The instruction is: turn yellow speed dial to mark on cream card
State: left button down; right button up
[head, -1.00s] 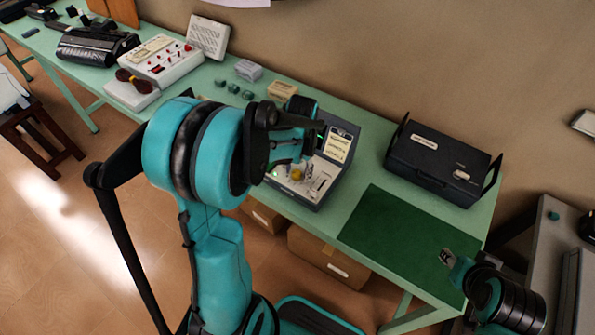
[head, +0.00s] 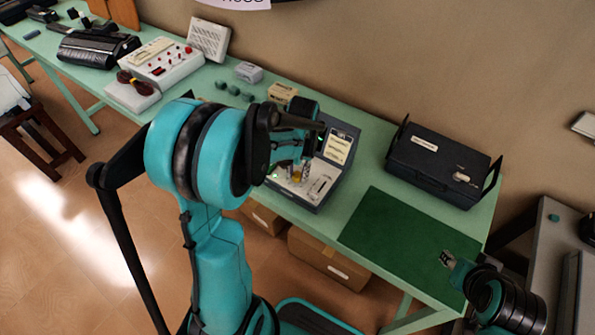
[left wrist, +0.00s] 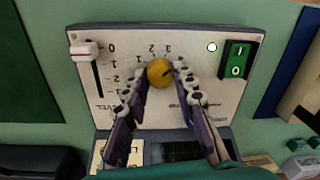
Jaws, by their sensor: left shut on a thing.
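The yellow speed dial (left wrist: 159,72) sits on the pale panel (left wrist: 210,90) of a dark-cased device, with printed numbers beside it. Its dark pointer line lies toward the right in the left wrist view. My left gripper (left wrist: 160,80) is shut on the dial, one finger on each side. In the head view my left gripper (head: 296,170) is over the panel and partly covers the dial (head: 297,177). The cream card (head: 338,149) is in the device's open lid; its mark is too small to read. My right gripper (head: 447,258) is over the green mat, its jaws unclear.
The panel also has a white slider (left wrist: 85,51) and a green rocker switch (left wrist: 235,60). A black case (head: 435,165) stands right of the device. The green mat (head: 400,235) is bare. Small boxes and a red-knobbed unit (head: 165,62) stand left.

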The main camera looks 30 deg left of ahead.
aim_at(298, 173)
pick_arm(q)
jog(key=n, duration=1.3)
jog(key=shift+a+n+g, duration=0.1)
jog(key=shift+n+g, duration=0.2)
jog(key=shift+n, duration=0.1)
dwell(0.4)
jog(key=c, duration=1.2)
grip_release()
jog(key=r, duration=1.2)
jog(key=shift+w, duration=0.3)
